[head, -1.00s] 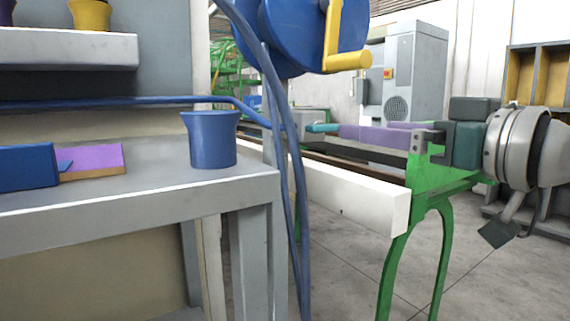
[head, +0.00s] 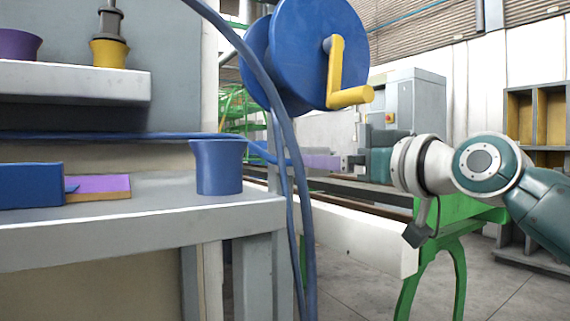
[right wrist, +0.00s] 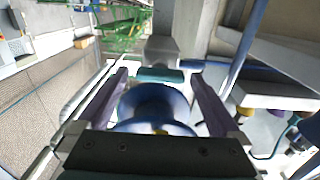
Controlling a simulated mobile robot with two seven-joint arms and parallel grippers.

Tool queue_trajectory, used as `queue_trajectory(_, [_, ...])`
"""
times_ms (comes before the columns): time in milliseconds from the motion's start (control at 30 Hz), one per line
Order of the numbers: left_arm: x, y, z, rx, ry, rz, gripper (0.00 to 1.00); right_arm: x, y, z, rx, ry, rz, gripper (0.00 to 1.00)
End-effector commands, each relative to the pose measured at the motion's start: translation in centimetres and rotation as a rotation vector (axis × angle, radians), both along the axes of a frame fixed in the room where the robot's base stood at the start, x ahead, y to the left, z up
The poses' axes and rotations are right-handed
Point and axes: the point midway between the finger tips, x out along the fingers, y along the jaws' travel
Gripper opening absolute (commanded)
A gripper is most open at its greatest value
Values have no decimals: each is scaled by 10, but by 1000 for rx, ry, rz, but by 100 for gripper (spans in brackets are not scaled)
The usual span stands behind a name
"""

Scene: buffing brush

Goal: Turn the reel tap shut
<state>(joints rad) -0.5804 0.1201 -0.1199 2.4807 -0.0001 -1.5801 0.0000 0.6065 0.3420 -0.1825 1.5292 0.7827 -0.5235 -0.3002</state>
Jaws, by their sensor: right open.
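My right gripper (head: 322,161) reaches in from the right, below the blue hose reel (head: 325,55) with its yellow crank (head: 341,75). In the right wrist view its two purple fingers (right wrist: 158,77) are spread apart, with nothing held. A teal bar, which looks like the tap's handle (right wrist: 160,75), lies crosswise at the fingertips in front of a grey block (right wrist: 165,48); I cannot tell if they touch. In the head view the tap is hidden behind the hose and reel. My left gripper is not in view.
A blue hose (head: 285,120) hangs beside the grey bench (head: 140,225). On the bench stand a blue cup (head: 217,168) and a blue box (head: 30,185). A shelf (head: 70,82) above holds a yellow pot (head: 108,52). A green stand (head: 430,260) is below my right arm.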

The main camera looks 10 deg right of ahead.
Motion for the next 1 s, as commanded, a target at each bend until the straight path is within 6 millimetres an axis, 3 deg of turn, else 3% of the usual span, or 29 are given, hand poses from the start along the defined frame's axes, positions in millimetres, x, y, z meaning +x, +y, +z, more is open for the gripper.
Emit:
queue_trajectory(167, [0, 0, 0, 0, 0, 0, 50, 0, 0, 0, 0, 0, 0, 98])
queue_trajectory(867, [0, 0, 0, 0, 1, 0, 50, 0, 0, 0, 1, 0, 0, 19])
queue_trajectory(1000, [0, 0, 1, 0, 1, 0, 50, 0, 0, 0, 3, 2, 0, 17])
